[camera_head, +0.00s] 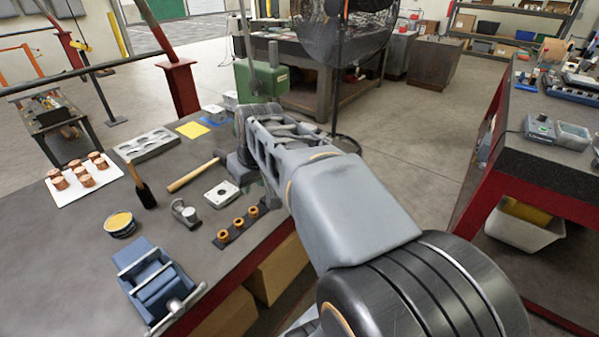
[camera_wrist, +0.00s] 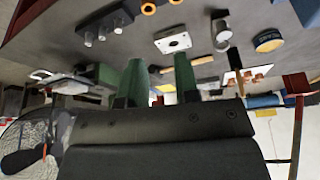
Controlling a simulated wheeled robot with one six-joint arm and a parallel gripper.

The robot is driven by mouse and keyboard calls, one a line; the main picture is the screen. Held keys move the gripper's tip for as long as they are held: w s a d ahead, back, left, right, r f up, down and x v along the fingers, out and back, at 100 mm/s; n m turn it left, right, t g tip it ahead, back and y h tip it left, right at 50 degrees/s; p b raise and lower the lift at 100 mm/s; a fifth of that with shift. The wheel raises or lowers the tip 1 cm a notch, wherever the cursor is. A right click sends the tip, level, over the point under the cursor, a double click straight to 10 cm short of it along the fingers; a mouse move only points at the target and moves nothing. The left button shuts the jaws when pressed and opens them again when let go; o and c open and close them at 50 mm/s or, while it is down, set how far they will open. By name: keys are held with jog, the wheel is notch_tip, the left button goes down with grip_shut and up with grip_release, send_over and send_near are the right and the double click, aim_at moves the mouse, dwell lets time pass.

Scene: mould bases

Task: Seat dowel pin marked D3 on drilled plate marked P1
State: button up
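A pale flat plate with a central hole (camera_head: 220,194) lies on the dark bench; it also shows in the wrist view (camera_wrist: 173,42). In the wrist view, several short grey pins (camera_wrist: 103,33) stand on a dark block (camera_wrist: 118,18). I cannot read any D3 or P1 mark. My gripper (camera_wrist: 160,78) has two green fingers, apart with nothing between them. It is clear of the plate and pins. In the head view my arm covers most of the gripper, and the pins are hidden.
Orange rings on a dark strip (camera_head: 224,237) lie beside the plate. A hammer (camera_head: 190,176), grey cylinder part (camera_head: 183,212), tin (camera_head: 120,223), brush (camera_head: 146,195), blue vise (camera_head: 155,285) and copper parts on a white board (camera_head: 72,194) crowd the bench. The front left bench is bare.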

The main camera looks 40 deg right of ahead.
jog(key=w+d+f+b, duration=0.2)
jog(key=d, duration=0.5)
jog(key=w+d+f+b, duration=0.1)
jog(key=w+d+b, duration=0.15)
jog(key=d, duration=0.45)
jog(key=b+x, duration=0.1)
jog(key=x, duration=1.2)
grip_shut()
jog(key=shift+r, duration=0.2)
jog(key=shift+r+p, duration=0.65)
jog(key=shift+r, duration=0.3)
